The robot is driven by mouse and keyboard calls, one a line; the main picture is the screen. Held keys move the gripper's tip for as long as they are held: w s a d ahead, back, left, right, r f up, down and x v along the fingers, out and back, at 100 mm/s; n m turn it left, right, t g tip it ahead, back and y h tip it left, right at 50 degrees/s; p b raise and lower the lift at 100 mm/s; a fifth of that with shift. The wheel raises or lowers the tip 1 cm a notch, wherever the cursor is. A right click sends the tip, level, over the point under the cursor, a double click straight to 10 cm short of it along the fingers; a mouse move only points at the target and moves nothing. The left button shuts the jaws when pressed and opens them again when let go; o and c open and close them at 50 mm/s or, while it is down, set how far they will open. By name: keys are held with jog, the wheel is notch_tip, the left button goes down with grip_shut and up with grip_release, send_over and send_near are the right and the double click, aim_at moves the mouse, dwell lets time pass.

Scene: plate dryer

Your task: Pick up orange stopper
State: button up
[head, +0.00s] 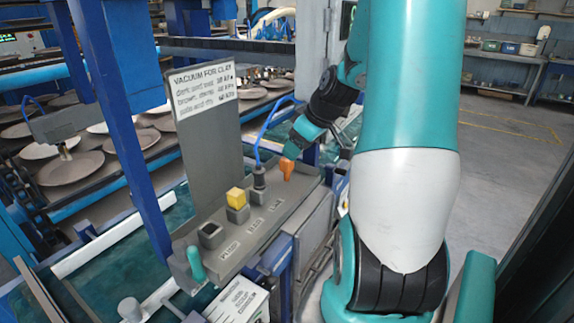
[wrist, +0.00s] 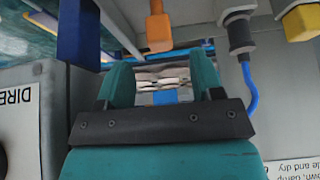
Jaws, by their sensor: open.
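The orange stopper (head: 287,168) stands upright at the far right end of the grey panel in the head view. It shows at the top middle of the wrist view (wrist: 158,30), just beyond the space between my fingertips. My gripper (head: 294,151) hangs close above and behind the stopper. In the wrist view my gripper (wrist: 160,62) has its two teal fingers apart with nothing between them. The stopper looks apart from both fingers, though the exact gap is hard to tell.
A black plug (head: 258,178) with a blue cable stands left of the stopper. A yellow block (head: 236,198), an empty square socket (head: 211,234) and a teal handle (head: 196,262) follow along the panel. An upright sign (head: 202,85) rises behind. A blue post (head: 118,120) stands at left.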

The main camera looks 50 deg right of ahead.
aim_at(284, 165)
jog(key=p+x, duration=0.2)
jog(key=x, duration=0.6)
jog(key=shift+w, duration=0.15)
jog(key=c, duration=1)
